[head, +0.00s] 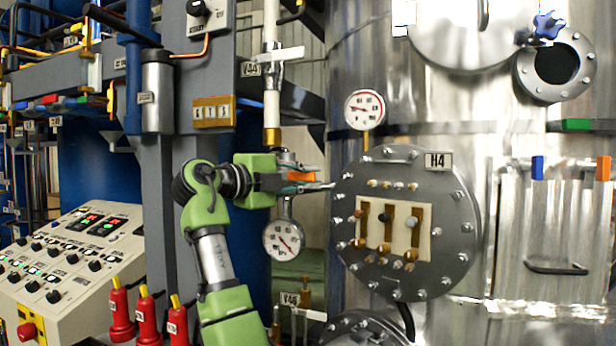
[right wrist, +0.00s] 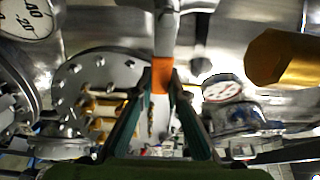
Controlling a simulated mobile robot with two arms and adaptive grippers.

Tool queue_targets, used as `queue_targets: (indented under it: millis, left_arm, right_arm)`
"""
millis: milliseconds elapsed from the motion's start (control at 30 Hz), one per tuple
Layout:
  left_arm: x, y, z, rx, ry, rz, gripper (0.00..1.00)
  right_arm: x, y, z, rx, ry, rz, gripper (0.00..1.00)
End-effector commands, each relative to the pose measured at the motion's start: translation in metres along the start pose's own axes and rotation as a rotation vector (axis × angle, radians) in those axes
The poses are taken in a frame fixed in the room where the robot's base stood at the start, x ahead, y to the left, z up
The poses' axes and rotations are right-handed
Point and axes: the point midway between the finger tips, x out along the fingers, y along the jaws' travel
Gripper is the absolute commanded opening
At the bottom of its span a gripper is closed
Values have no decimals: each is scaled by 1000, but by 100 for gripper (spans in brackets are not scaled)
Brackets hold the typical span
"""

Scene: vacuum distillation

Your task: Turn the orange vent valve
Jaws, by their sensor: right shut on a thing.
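The orange vent valve handle (head: 301,176) shows between the fingers of my right gripper (head: 308,183), left of the round flange marked H4. In the right wrist view, the orange piece (right wrist: 162,74) sits between the two fingertips of the right gripper (right wrist: 163,88), at the end of a grey stem. The right gripper is shut on it, and the fingers partly cover it. The arm reaches up from the bottom and points right. My left gripper is not in view.
The H4 flange (head: 440,205) with bolts and brass terminals is close right of the fingertips. A pressure gauge (head: 283,240) hangs just below the gripper, and another gauge (head: 365,109) is above right. A control panel (head: 70,260) and red-bodied devices (head: 148,318) stand lower left.

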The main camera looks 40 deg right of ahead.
Motion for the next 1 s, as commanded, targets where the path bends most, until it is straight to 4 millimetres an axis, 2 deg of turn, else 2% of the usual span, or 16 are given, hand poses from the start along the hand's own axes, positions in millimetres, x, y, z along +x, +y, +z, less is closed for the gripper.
queue_targets:
  millis: [233, 267, 300, 333, 733, 867, 1000]
  left_arm:
    - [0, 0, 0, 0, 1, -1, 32]
    - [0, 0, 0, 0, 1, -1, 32]
    - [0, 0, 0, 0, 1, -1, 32]
    - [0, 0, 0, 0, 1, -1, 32]
    - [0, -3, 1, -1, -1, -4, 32]
    - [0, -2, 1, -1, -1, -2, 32]
    - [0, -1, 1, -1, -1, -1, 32]
  right_arm:
    - [0, 4, 0, 4, 1, 10, 0]
    - [0, 4, 0, 4, 1, 11, 17]
    - [0, 4, 0, 3, 2, 10, 27]
    - [0, 4, 0, 3, 1, 10, 32]
    - [-4, 2, 0, 2, -1, 5, 32]
    - [-22, 2, 1, 2, -3, 4, 32]
    - [-52, 2, 2, 1, -4, 4, 32]
